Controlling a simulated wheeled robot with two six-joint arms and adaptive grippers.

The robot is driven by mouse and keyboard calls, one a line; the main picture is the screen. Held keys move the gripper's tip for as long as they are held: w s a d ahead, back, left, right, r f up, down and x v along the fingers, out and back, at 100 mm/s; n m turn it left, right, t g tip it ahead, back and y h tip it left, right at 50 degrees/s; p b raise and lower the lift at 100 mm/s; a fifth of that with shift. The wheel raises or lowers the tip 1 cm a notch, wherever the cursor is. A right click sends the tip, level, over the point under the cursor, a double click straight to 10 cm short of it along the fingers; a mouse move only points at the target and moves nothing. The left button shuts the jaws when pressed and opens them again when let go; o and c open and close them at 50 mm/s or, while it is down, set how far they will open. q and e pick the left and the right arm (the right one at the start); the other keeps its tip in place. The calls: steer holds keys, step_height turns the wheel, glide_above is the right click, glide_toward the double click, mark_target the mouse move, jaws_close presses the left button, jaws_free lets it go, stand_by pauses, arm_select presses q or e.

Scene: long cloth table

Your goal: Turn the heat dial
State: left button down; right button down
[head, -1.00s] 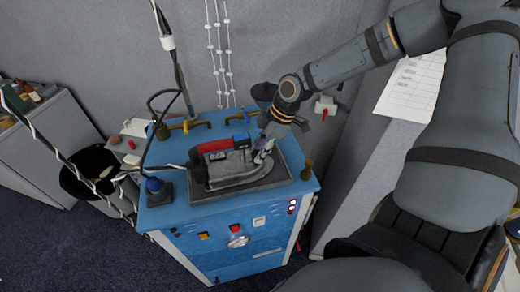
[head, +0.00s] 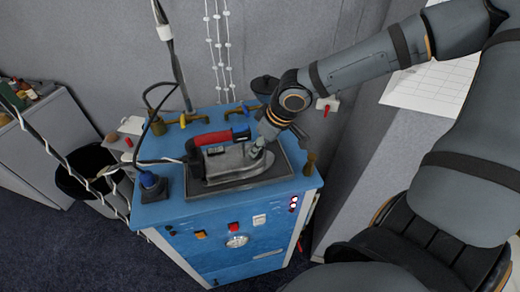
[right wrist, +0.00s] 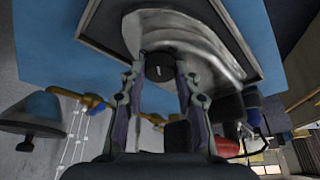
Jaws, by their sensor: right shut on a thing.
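A metal iron (head: 225,164) with a red and black handle (head: 212,138) lies on a dark plate (head: 281,172) on top of a blue cabinet. In the right wrist view, the round black heat dial (right wrist: 159,67) sits on the pale metal body of the iron (right wrist: 205,50). My right gripper (head: 258,146) reaches down to the iron from the right. In the right wrist view its fingers (right wrist: 160,75) are shut on the dial, one on each side. The dial is hidden in the head view. My left gripper is not in view.
The blue cabinet (head: 170,208) has switches and a gauge (head: 237,241) on its front. A cable hangs at the left. A grey wall is behind.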

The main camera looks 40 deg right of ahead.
steer(key=shift+a+m+h+b, duration=0.1)
steer(key=shift+m+h+b, duration=0.5)
steer(key=shift+m+b, duration=0.65)
steer(key=shift+m, duration=0.35)
steer(key=c, duration=1)
jaws_free()
steer(key=shift+s+a, duration=0.1)
steer(key=shift+o, duration=0.2)
